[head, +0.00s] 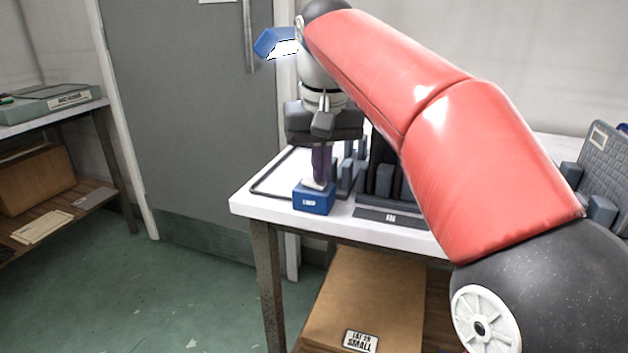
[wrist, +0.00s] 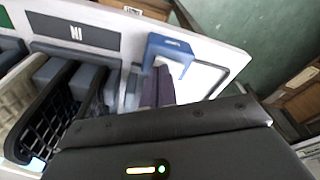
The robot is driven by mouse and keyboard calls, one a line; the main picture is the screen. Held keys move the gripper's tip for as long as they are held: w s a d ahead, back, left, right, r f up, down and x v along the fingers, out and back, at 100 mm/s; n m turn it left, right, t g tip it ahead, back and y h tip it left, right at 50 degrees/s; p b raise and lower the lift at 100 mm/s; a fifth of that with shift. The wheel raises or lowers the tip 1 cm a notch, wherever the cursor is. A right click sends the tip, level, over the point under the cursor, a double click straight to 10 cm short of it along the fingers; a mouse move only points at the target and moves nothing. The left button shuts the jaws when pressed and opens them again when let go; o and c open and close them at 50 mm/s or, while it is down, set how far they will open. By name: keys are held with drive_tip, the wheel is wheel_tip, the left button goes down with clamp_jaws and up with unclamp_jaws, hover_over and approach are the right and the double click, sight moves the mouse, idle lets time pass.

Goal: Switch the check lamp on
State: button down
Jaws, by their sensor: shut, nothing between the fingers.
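The check lamp has a blue base (head: 313,201) with a white label, at the left front corner of the white tabletop. A blue angled shade (head: 271,41) with a bright white underside shows higher up, left of my wrist. The stem between them is hidden behind my gripper, and I cannot tell if the white is light. My gripper (head: 320,183) points down, shut and empty, its tips at the top of the base; touching or apart is unclear. In the wrist view the blue base (wrist: 168,47) is just beyond the dark fingers (wrist: 160,88). No switch is clearly visible.
The white table (head: 246,203) holds grey upright dividers (head: 384,180) right of the lamp, and a dark labelled strip (head: 390,217). A grey slanted panel (head: 606,165) stands far right. A cardboard box (head: 368,295) is below. Green floor lies open to the left.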

drive_tip(key=shift+r+p, duration=2.05)
drive_tip(key=shift+r, duration=1.4)
drive_tip(key=s+d+f+m+t, duration=0.1)
drive_tip(key=s+d+f+t, duration=0.1)
drive_tip(key=s+d+f, duration=0.5)
drive_tip(key=s+d+f+m+t, duration=0.1)
drive_tip(key=s+d+f, duration=0.5)
drive_tip(key=s+f, duration=0.7)
wheel_tip(320, 180, down, 2)
drive_tip(key=shift+d+f+t, duration=0.1)
drive_tip(key=shift+d+t, duration=0.25)
drive_tip(key=shift+t, duration=0.05)
drive_tip(key=shift+d, duration=0.15)
